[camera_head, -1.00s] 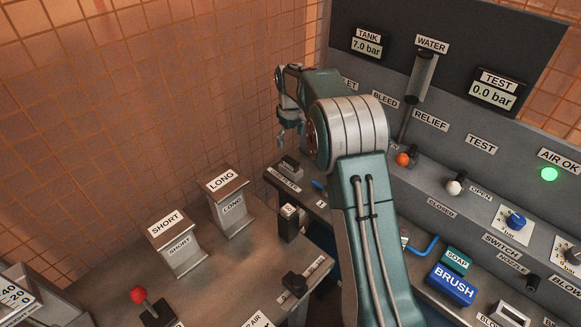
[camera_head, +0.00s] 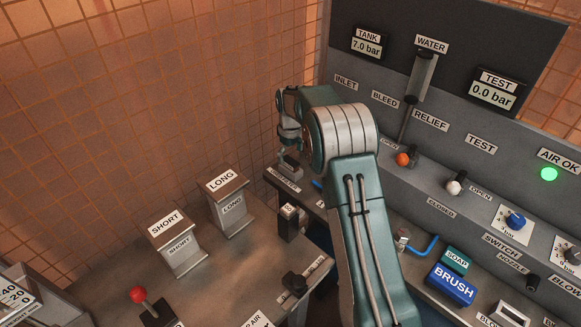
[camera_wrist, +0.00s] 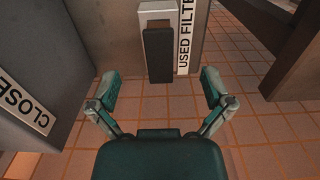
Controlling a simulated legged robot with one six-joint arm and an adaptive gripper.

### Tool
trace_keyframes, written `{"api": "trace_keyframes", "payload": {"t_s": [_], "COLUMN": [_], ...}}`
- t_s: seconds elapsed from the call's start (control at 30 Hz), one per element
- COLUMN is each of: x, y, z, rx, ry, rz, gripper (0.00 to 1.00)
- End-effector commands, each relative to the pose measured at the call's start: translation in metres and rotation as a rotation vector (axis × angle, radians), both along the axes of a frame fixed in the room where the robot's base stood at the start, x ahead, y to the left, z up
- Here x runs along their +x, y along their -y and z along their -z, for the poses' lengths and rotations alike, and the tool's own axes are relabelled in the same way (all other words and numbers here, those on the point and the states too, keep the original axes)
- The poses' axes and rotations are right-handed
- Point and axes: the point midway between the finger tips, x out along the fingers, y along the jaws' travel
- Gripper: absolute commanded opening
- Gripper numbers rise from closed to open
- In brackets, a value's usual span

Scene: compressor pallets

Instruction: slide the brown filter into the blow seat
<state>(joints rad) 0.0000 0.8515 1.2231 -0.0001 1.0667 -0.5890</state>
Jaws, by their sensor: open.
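A dark block (camera_wrist: 158,55), probably the filter, sits in a pale holder (camera_wrist: 158,12) beside a USED FILTER label in the wrist view. In the head view the holder (camera_head: 291,166) stands at the far end of the bench. My gripper (camera_wrist: 161,88) is open, its fingers apart, with the block ahead between them in the picture; contact does not show. In the head view my gripper (camera_head: 283,158) is right by the holder, partly hidden by my arm. A small block (camera_head: 510,313) near a cut-off BLO label at the lower right may be the blow seat.
SHORT (camera_head: 175,243) and LONG (camera_head: 228,204) stands are on the left bench. A black post (camera_head: 289,222) stands nearer than the holder. The BRUSH (camera_head: 453,284) and SOAP (camera_head: 456,261) blocks lie right of my arm. The valve panel rises behind.

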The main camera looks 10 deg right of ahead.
Motion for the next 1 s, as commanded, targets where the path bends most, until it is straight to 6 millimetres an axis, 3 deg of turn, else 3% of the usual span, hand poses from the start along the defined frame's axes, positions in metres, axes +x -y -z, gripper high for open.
{"api": "trace_keyframes", "payload": {"t_s": [0.3,1.0], "x": [0.0,0.0], "y": [0.0,0.0], "z": [0.028,0.03], "rx": [0.0,0.001], "ry": [0.0,0.001], "rz": [0.0,0.0], "gripper": [1.0,1.0]}}
